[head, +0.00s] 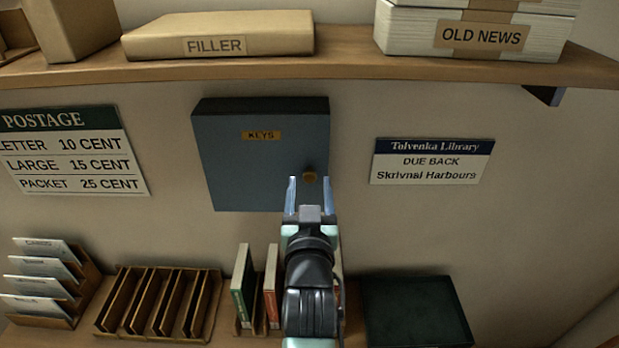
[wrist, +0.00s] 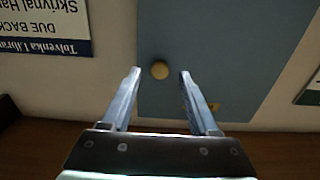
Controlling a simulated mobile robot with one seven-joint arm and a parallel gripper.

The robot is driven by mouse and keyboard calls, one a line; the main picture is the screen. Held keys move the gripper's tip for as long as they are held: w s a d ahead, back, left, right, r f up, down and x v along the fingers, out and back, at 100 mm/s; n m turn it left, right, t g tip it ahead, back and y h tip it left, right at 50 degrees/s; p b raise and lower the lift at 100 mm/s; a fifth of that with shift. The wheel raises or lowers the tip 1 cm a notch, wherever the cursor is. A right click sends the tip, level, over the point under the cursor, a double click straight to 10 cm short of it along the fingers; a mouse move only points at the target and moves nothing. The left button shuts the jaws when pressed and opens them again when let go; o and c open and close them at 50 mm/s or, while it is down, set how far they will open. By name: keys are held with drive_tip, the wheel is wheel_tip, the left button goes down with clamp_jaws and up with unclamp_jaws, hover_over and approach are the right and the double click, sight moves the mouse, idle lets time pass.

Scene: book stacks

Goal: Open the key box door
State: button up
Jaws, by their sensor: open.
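The key box (head: 255,155) is a blue-grey box on the wall below the shelf, with an orange KEYS label (head: 261,135). Its door looks shut. A round brass knob (head: 309,177) sits at the door's right side, low down. My gripper (head: 310,182) is open in front of the knob. In the wrist view, the knob (wrist: 159,70) shows just past and between the two fingertips (wrist: 160,73), on the blue door (wrist: 205,40). The fingers do not appear to touch it. The view there is upside down relative to the head view.
A wooden shelf (head: 350,62) with a FILLER box (head: 220,36) and OLD NEWS stack (head: 475,30) runs above. Below are a wooden rack (head: 160,303), books (head: 244,285) and a dark green tray (head: 415,310). The wall right of the box holds a Tolvenka Library sign (head: 432,161).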

drive_tip(key=shift+w, duration=0.7)
clamp_jaws()
idle(1.1)
